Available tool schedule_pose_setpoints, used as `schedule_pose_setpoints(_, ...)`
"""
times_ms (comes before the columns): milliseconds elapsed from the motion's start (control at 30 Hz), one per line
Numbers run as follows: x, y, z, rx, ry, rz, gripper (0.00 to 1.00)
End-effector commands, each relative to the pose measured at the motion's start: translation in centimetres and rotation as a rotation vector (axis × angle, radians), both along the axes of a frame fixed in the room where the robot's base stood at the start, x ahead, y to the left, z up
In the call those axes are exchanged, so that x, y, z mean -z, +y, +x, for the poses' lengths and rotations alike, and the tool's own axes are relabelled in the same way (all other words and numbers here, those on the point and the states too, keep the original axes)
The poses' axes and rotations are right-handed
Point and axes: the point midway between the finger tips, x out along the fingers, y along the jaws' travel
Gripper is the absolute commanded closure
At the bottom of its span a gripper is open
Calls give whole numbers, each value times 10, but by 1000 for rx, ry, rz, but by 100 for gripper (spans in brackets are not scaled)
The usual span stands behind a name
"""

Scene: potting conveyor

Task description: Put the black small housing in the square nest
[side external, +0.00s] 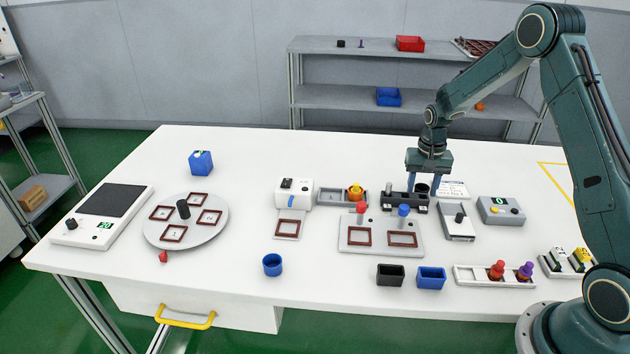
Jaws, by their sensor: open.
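A small black square open-topped housing (390,275) stands upright on the table near the front, left of a blue one. A grey fixture plate (381,248) behind it has two red-brown framed nests: a squarer left one (360,237) and a wider right one (402,240). Both look empty. My gripper (424,190) is open, pointing down over a black rack (394,199) behind the plate. A round black part (421,189) shows between its fingers; I cannot tell if they touch it. My gripper is well behind the black square housing.
Near the black housing are a blue housing (431,279), a round blue cup (272,265) and a white tray with red and purple pieces (494,276). Red and blue knobs stand at the plate's back edge. A turntable (186,239) stands left.

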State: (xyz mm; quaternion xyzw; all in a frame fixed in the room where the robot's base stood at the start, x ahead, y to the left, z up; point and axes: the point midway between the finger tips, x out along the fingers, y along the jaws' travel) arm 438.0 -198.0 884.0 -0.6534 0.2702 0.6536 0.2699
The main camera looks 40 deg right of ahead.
Motion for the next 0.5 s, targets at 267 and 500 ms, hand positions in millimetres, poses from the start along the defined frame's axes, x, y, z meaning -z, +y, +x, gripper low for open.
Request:
schedule_pose_setpoints(267, 0, 0, 0, 0, 0, 0, 54)
schedule_pose_setpoints(500, 0, 0, 0, 0, 0, 0, 60)
